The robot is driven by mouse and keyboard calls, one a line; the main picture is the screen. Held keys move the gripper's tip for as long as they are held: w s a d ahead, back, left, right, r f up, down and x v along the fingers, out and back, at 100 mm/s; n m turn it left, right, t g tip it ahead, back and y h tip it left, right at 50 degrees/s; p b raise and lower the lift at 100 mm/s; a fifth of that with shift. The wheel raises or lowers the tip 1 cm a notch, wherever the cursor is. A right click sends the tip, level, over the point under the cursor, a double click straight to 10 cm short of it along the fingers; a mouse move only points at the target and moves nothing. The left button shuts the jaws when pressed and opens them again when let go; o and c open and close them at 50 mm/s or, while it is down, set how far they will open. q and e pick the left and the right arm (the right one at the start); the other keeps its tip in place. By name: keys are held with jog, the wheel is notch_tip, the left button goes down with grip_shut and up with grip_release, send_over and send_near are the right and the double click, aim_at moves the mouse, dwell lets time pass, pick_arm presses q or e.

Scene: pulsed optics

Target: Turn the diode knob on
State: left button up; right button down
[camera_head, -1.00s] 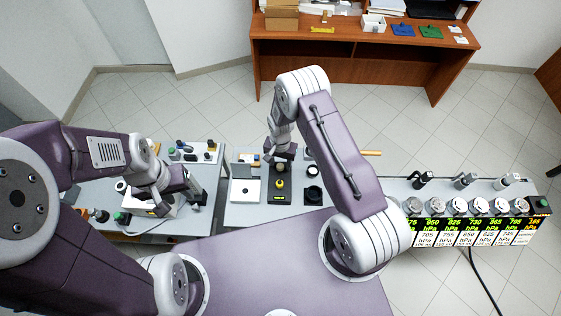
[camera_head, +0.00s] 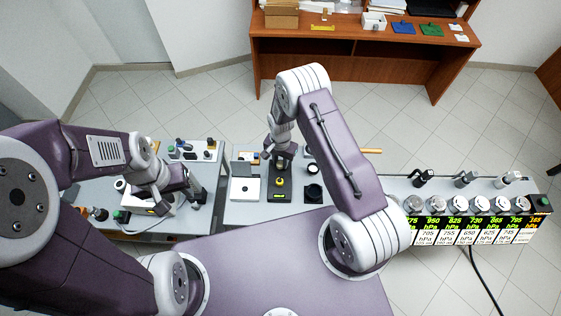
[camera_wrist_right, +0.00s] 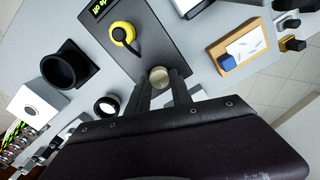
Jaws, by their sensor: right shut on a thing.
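A dark panel (camera_head: 271,191) lies on the middle grey table, with a green-lit display (camera_wrist_right: 101,8) whose last word reads "off". A yellow-and-black knob (camera_wrist_right: 122,34) sits on this panel; it also shows in the head view (camera_head: 280,181). At the panel's other end is a small round metallic knob (camera_wrist_right: 159,76), between the fingertips of my right gripper (camera_wrist_right: 161,84). The right gripper (camera_head: 281,157) is shut on this knob from above. I cannot tell which knob bears the diode label. My left gripper (camera_head: 195,192) is over the left table; its fingers are unclear.
A black cup-like part (camera_wrist_right: 68,66) and a white-faced ring (camera_wrist_right: 107,106) stand beside the panel. A wooden tray (camera_wrist_right: 218,50) with a card and blue block lies on the other side. A row of pressure gauges (camera_head: 460,205) stands at the right.

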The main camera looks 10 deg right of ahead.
aim_at(281, 163)
jog(key=m+b, duration=0.2)
jog(key=m, duration=0.3)
jog(key=shift+f, duration=0.1)
jog(key=m+b, duration=0.1)
jog(key=m, duration=0.4)
jog(key=shift+s+d, duration=0.1)
jog(key=shift+m, duration=0.3)
jog(key=c, duration=1.1)
grip_release()
jog(key=shift+c, duration=0.2)
notch_tip(281, 163, up, 9)
jog(key=b, duration=0.1)
jog(key=shift+b, duration=0.35)
